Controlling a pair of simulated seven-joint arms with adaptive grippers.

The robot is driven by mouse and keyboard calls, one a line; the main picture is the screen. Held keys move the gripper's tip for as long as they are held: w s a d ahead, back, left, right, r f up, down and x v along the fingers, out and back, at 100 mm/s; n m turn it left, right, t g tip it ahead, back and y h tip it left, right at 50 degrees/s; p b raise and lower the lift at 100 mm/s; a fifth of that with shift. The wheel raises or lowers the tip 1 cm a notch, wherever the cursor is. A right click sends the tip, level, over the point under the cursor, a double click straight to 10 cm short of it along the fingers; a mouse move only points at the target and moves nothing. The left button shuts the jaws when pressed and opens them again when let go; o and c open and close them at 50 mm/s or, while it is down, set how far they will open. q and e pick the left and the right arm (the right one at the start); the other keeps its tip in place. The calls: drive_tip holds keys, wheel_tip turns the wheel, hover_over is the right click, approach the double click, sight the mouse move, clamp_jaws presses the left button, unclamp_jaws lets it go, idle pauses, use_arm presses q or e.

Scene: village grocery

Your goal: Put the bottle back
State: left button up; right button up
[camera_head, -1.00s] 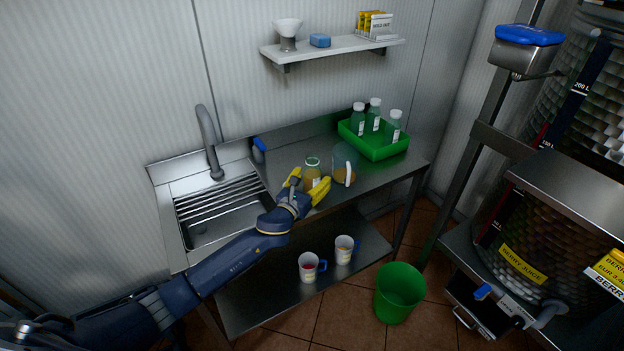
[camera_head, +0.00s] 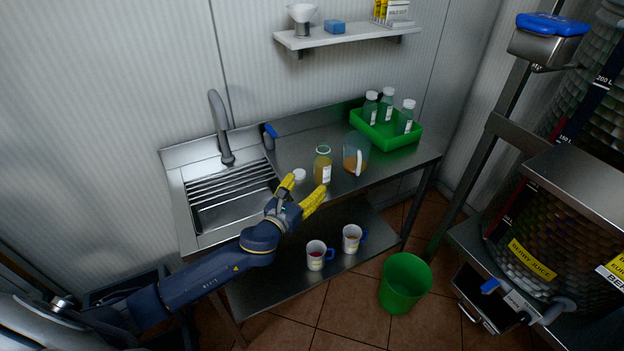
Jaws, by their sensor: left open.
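A small clear bottle (camera_head: 322,168) of amber juice stands upright on the metal counter, with no cap seen on it. A small white round thing, perhaps its cap (camera_head: 299,175), lies to its left. My left gripper (camera_head: 305,188) has yellow fingers spread open and empty, at the counter's front edge. Its fingertips are in front of the bottle and apart from it. A green crate (camera_head: 393,142) at the back right holds three white-capped bottles (camera_head: 387,106) of green look. My right gripper is out of view.
A jug (camera_head: 355,155) of orange liquid stands right of the bottle. The sink (camera_head: 228,205) is at the left. Two mugs (camera_head: 317,256) stand on the lower shelf. A green bin (camera_head: 405,284) is on the floor. A wall shelf (camera_head: 345,36) hangs above.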

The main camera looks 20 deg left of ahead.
use_arm(q)
drive_tip(key=shift+s+a, duration=0.1)
drive_tip(key=shift+s, duration=0.55)
